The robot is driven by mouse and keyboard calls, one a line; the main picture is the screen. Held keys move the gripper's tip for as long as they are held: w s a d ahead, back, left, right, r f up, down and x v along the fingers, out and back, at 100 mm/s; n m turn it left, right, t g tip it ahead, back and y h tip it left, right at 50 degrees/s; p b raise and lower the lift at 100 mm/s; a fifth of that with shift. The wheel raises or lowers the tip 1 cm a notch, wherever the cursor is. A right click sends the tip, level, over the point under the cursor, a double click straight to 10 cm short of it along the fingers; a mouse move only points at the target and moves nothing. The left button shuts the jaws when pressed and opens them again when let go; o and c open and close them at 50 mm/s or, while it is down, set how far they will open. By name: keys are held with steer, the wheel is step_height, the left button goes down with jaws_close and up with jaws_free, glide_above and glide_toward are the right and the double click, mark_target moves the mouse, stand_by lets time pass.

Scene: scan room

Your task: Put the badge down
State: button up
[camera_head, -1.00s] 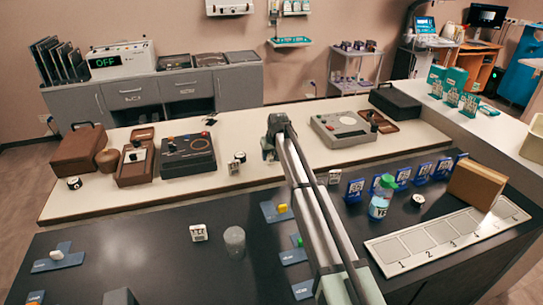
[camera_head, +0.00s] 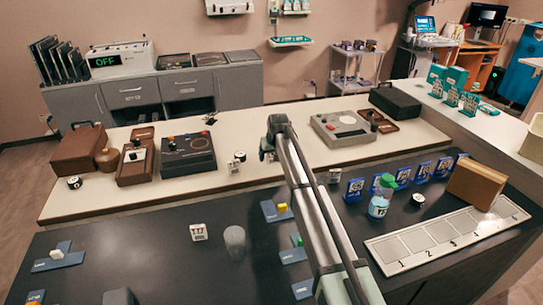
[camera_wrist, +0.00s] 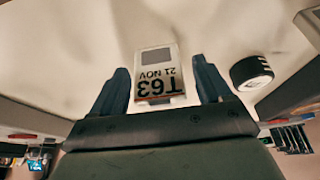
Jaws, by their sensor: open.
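The badge (camera_wrist: 158,85), a pale tag printed "T63" and "21 NOV", shows in the wrist view against a cream surface (camera_wrist: 90,45). My gripper (camera_wrist: 160,82) is open, with one dark blue finger on each side of the badge. A gap shows between the badge and each finger, so neither seems to touch it. In the head view my gripper (camera_head: 267,152) is low over the cream counter (camera_head: 290,165). The badge cannot be made out there. Whether the badge lies fully on the surface cannot be told.
A black round thing (camera_wrist: 251,72) with a white label is beside the badge. On the counter, a grey device (camera_head: 342,127) stands to the right and a black control box (camera_head: 187,152) to the left. The dark front table holds a bottle (camera_head: 380,198) and a numbered tray (camera_head: 395,262).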

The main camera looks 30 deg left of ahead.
steer(key=v, duration=1.2)
steer(key=shift+r, duration=0.15)
